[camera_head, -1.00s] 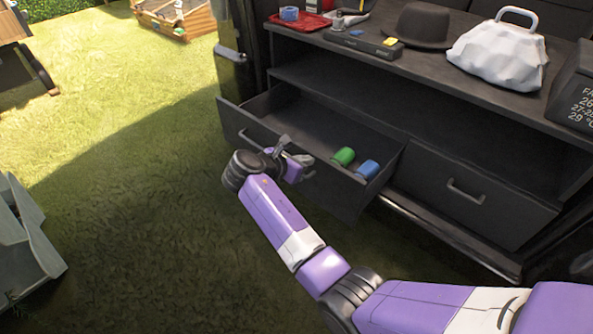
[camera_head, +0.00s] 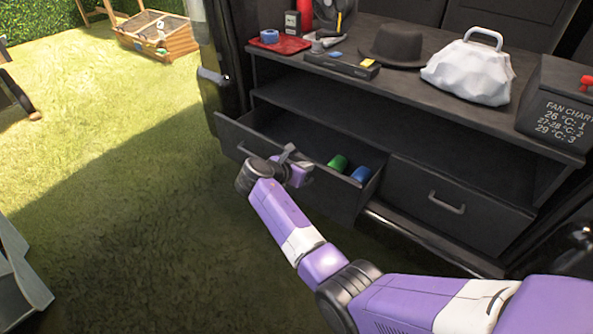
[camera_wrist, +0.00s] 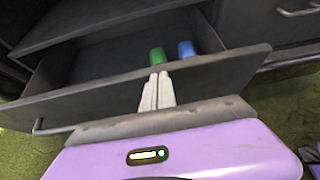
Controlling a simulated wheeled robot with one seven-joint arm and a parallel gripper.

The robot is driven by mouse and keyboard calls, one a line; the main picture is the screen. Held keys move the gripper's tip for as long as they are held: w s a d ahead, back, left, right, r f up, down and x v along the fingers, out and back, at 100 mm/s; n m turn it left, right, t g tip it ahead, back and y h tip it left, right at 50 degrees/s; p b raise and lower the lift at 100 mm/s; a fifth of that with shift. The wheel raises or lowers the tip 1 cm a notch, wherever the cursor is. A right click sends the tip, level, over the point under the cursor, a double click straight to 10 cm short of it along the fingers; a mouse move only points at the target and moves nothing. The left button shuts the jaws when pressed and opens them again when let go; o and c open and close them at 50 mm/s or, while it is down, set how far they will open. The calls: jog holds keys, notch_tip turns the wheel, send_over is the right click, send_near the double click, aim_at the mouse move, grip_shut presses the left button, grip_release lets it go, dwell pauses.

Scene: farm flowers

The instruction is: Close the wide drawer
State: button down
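The wide drawer (camera_head: 318,190) is the dark left drawer under the shelf, and it stands partly open. Its front panel also shows in the wrist view (camera_wrist: 75,104). A green roll (camera_head: 338,163) and a blue roll (camera_head: 362,173) lie inside it, near its right end. My gripper (camera_head: 292,158) is at the outer face of the drawer front, right of its handle (camera_head: 247,151). In the wrist view its two fingers (camera_wrist: 157,92) lie together, shut with nothing between them, tips at the front panel. Whether they touch it is hard to tell.
A closed drawer (camera_head: 455,215) is to the right. The worktop (camera_head: 400,83) above holds a red tray (camera_head: 280,43), a black hat (camera_head: 391,48), a white bag (camera_head: 470,72) and a fan chart box (camera_head: 555,105). Open grass (camera_head: 120,210) lies to the left.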

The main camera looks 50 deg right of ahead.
jog(key=d+b, duration=0.3)
jog(key=d, duration=1.7)
jog(key=shift+w, duration=0.3)
jog(key=shift+d+r, duration=0.2)
jog(key=a+f+p+v, duration=0.1)
jog(key=f+p+v, duration=0.1)
jog(key=p+v, duration=0.7)
jog(key=v, duration=0.5)
jog(key=shift+a+f, duration=0.2)
jog(key=shift+f, duration=0.05)
